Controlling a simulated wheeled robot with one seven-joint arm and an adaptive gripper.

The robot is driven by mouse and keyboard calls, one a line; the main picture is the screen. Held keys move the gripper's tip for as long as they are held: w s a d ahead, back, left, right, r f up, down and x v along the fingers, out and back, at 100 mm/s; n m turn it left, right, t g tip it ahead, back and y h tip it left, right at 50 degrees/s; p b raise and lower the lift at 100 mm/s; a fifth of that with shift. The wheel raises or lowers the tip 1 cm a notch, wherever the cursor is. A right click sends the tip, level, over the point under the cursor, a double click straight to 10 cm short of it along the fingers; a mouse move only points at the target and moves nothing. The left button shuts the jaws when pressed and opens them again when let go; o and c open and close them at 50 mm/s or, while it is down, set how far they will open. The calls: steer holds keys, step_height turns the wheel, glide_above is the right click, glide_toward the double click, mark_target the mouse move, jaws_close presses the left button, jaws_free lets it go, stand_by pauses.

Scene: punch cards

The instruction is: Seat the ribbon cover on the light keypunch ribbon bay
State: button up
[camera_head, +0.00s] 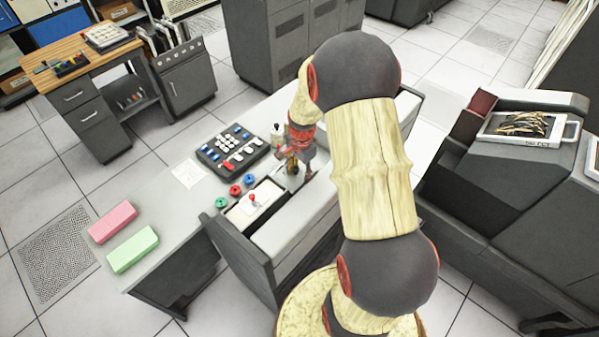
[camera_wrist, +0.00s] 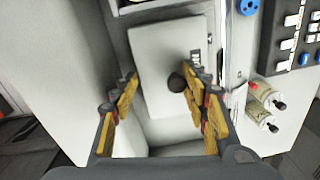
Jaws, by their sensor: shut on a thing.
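The ribbon cover (camera_wrist: 158,62) looks like a flat light-grey plate with a dark round knob (camera_wrist: 175,82) in the wrist view. My gripper (camera_wrist: 159,83) has its fingers well apart and is shut on the cover, with the knob close to the right finger. Whether the cover touches the machine is unclear. In the head view my gripper (camera_head: 292,170) is low over the light keypunch (camera_head: 285,222), and the cover there is mostly hidden. The ribbon bay itself is not clearly visible; a pale recess (camera_wrist: 170,130) shows below the plate in the wrist view.
A white panel with a red knob (camera_head: 252,198) lies left of my gripper. A keypad (camera_head: 232,148), coloured reels (camera_head: 235,190) and bottles (camera_wrist: 265,100) stand close by. Pink (camera_head: 113,222) and green (camera_head: 133,249) blocks sit at the table's left end. A dark machine (camera_head: 500,185) stands right.

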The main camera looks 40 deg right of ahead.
mark_target(300, 177)
steer(key=o, duration=1.2)
steer(key=o, duration=0.3)
steer(key=shift+f, duration=0.1)
steer(key=shift+o, duration=1)
steer(key=shift+s, duration=0.1)
step_height(300, 177, up, 9)
steer(key=p, duration=0.6)
stand_by(0.6)
